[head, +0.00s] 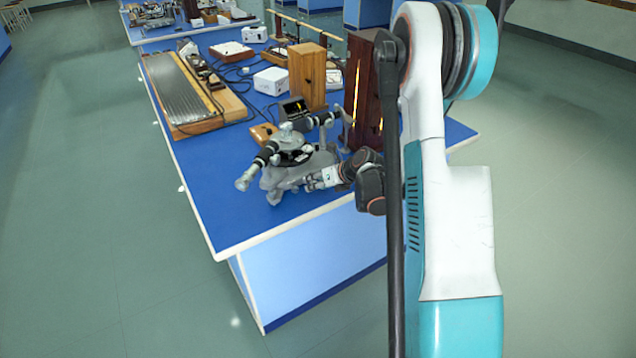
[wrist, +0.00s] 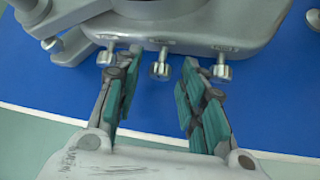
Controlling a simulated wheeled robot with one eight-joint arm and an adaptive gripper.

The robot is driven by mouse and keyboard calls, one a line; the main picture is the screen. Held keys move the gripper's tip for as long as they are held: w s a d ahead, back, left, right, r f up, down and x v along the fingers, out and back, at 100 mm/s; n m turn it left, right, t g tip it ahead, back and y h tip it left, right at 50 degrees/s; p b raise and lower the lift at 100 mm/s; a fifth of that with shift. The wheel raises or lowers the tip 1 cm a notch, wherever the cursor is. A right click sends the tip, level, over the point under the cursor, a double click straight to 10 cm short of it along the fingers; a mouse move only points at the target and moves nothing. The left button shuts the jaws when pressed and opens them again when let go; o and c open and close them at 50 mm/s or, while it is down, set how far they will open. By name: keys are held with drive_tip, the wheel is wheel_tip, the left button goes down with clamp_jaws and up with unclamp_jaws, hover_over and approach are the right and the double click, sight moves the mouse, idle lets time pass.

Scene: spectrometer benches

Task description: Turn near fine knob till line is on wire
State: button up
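The grey spectrometer (head: 285,172) stands on the blue bench near its front end. In the wrist view its base (wrist: 215,25) has several small metal knobs along the near edge. The middle knob (wrist: 160,69) sits between my fingertips, with a gap on both sides. A left knob (wrist: 106,56) and a right knob (wrist: 221,69) lie beside the fingers. Labels above them are too blurred to read, so I cannot tell which is the near fine knob. My gripper (wrist: 162,60) is open, with green pads; it also shows in the head view (head: 314,183). A small dark screen (head: 293,108) shows a yellowish mark; line and wire are too small to tell.
A tall dark wooden lamp housing (head: 367,90) stands close behind my wrist. A lighter wooden box (head: 307,76), a white box (head: 271,81) and a ribbed wooden board (head: 190,90) stand farther back. The blue bench (head: 215,205) is bare at its near left corner.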

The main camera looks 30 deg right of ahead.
clamp_jaws()
drive_tip(key=shift+d+f+b, duration=0.1)
drive_tip(key=shift+b, duration=0.2)
drive_tip(key=shift+d+f+m+y+b, duration=0.15)
drive_tip(key=shift+m+y+b, duration=0.25)
drive_tip(key=shift+y+b, duration=0.2)
drive_tip(key=shift+d+f+m+y+b, duration=0.1)
drive_tip(key=shift+m+y+b, duration=0.35)
drive_tip(key=shift+y, duration=0.15)
drive_tip(key=y+b, duration=0.1)
drive_tip(key=m+y+b, duration=0.1)
drive_tip(key=shift+d+f+m+t+y+b, duration=0.2)
drive_tip(key=shift+m+t+y+b, duration=0.05)
drive_tip(key=shift+t+y+b, duration=0.15)
drive_tip(key=m+t+y+b, duration=0.1)
drive_tip(key=m+y, duration=0.1)
drive_tip(key=y, duration=0.1)
drive_tip(key=shift+d+f, duration=0.1)
drive_tip(key=shift+m, duration=0.3)
drive_tip(key=shift+o, duration=1.3)
unclamp_jaws()
